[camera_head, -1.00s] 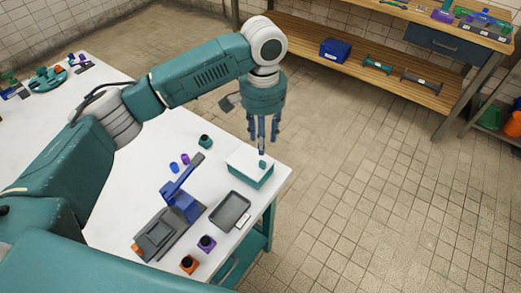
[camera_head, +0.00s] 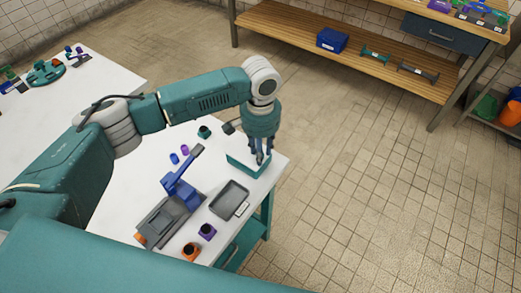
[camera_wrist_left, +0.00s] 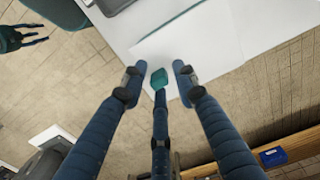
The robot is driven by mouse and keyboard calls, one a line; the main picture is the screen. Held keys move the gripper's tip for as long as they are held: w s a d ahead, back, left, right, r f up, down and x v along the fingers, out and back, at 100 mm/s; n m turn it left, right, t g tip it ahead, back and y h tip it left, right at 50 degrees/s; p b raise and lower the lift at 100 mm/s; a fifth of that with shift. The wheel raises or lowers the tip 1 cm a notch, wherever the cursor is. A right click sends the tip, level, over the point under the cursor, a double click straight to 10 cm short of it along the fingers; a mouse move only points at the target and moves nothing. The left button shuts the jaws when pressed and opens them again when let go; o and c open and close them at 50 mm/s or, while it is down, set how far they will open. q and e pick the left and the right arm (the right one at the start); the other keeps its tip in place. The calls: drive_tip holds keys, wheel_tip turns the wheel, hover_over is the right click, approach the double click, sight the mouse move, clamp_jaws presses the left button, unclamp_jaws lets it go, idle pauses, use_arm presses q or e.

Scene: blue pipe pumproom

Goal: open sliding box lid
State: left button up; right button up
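The box (camera_head: 240,165) has teal sides and a white lid and stands near the table's right corner. In the left wrist view the white lid (camera_wrist_left: 205,40) has a small teal knob (camera_wrist_left: 159,79) near its edge. My left gripper (camera_head: 260,158) points down over the box. In the left wrist view its fingers (camera_wrist_left: 158,85) are apart around the knob, with the middle finger's tip right at it; I cannot tell whether they touch. The lid looks closed, though the gripper partly hides it. My right gripper (camera_wrist_left: 35,36) shows at the left wrist view's upper left, with fingers apart and empty.
A grey tray (camera_head: 230,200), a grey and blue device (camera_head: 170,218), and purple (camera_head: 207,232) and orange (camera_head: 191,251) pots stand on the white table. A teal pot (camera_head: 204,132) is behind. Open floor (camera_head: 360,190) lies to the right.

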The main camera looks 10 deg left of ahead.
sight(236, 143)
use_arm(q)
drive_tip(key=c, duration=0.4)
clamp_jaws()
drive_tip(key=shift+w+a+r, duration=0.1)
drive_tip(key=shift+w+a, duration=0.05)
drive_tip(key=shift+a, duration=0.15)
drive_tip(key=w+a, duration=0.1)
drive_tip(key=a, duration=0.1)
drive_tip(key=w+a+p, duration=0.1)
drive_tip(key=a, duration=0.2)
drive_tip(key=w+a+p, duration=0.1)
drive_tip(key=a, duration=0.2)
drive_tip(key=shift+w+a, duration=0.1)
drive_tip(key=shift+w, duration=0.1)
use_arm(e)
drive_tip(key=shift+d+r, duration=0.25)
drive_tip(key=shift+r, duration=0.35)
drive_tip(key=shift+d+r, duration=0.25)
drive_tip(key=shift+r, duration=0.3)
